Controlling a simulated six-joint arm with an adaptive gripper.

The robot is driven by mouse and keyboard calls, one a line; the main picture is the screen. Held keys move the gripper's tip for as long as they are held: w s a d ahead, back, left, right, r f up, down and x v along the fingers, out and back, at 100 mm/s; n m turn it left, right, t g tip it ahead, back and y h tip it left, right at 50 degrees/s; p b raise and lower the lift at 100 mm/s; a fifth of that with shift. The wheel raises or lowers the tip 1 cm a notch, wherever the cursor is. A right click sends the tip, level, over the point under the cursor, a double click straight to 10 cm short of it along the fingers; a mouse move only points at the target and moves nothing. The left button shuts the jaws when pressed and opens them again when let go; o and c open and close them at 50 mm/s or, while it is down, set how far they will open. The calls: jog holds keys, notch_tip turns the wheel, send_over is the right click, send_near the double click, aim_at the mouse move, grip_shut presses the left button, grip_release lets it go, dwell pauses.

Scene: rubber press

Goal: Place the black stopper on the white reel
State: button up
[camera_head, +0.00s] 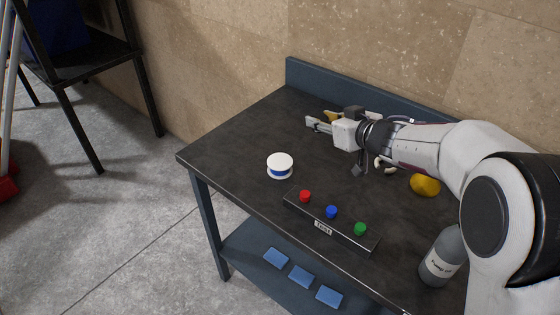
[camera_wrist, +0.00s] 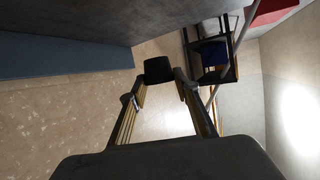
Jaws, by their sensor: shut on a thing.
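The white reel (camera_head: 280,160) stands upright on the table, left of the middle, with a blue band around its core. My gripper (camera_head: 314,122) is behind it and to its right, pointing left over the back part of the table. In the wrist view, the black stopper (camera_wrist: 158,70) sits between the two fingertips, and my gripper (camera_wrist: 160,88) is shut on it. The stopper is hard to make out in the head view against the dark table. The reel does not show in the wrist view.
A button box (camera_head: 318,227) with red, blue and green buttons lies in front of the reel. A yellow object (camera_head: 425,185) and a grey bottle (camera_head: 441,256) are at the right. The raised back edge (camera_head: 365,92) runs behind my gripper. Table space left of the reel is clear.

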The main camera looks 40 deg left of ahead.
send_over(282, 164)
jog(key=f, duration=0.2)
jog(key=shift+d, duration=0.1)
jog(key=shift+f, duration=3.1)
jog(key=shift+f, duration=1.85)
jog(key=shift+f, duration=0.15)
jog(key=o, duration=1.1)
